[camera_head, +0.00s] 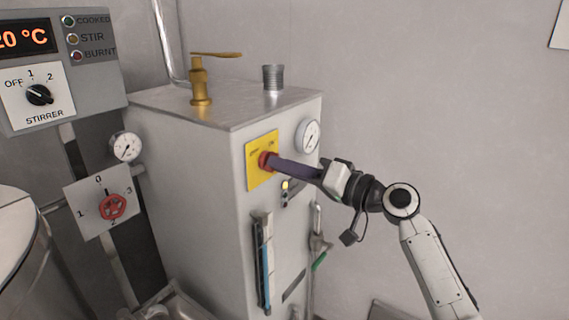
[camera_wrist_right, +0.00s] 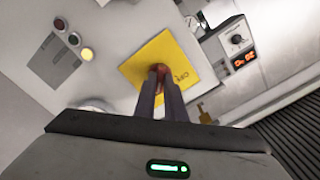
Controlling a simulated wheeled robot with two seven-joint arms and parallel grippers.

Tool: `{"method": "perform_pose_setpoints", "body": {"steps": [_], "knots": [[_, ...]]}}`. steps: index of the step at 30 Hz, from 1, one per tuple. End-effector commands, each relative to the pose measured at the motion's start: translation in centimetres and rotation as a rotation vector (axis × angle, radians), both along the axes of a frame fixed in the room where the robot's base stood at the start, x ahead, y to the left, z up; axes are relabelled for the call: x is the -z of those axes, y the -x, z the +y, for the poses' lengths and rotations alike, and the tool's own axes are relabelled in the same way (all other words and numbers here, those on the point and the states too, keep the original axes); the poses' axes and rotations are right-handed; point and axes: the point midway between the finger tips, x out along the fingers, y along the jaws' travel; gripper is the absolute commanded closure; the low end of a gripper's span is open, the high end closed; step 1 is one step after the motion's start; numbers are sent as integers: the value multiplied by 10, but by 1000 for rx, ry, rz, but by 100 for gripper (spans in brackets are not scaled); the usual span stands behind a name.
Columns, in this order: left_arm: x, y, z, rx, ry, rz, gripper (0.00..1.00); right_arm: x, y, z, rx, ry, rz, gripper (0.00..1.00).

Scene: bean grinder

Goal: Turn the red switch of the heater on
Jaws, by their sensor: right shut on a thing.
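The heater (camera_head: 200,170) is a tall pale metal box in the middle of the head view. Its red switch (camera_head: 264,161) sits on a yellow plate (camera_head: 252,174) on the right-hand face. My right gripper (camera_head: 272,163) reaches in from the right with its long dark fingers shut on the red switch. In the right wrist view the fingers (camera_wrist_right: 160,80) meet at the switch in front of the yellow plate (camera_wrist_right: 175,58), and they hide most of it. I cannot tell the switch's setting. My left gripper is not in view.
A round gauge (camera_head: 308,135) sits right of the plate, and small lamps (camera_head: 285,190) lie below it. A brass valve (camera_head: 201,80) and a grey threaded stub (camera_head: 273,78) stand on top. A red valve knob (camera_head: 112,207) and stirrer panel (camera_head: 38,95) are at left.

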Motion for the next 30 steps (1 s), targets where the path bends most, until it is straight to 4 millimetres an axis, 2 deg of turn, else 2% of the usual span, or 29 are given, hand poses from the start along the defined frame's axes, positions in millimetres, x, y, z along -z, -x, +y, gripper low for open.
{"method": "perform_pose_setpoints", "body": {"steps": [16,17,19,30], "knots": [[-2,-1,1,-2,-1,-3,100,1,0,0,-1,-14,21,100],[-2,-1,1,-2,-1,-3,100,1,0,0,-1,-14,21,85],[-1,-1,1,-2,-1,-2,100,1,0,0,-1,-14,21,73],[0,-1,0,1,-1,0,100,1,2,-3,1,-13,17,71]]}}
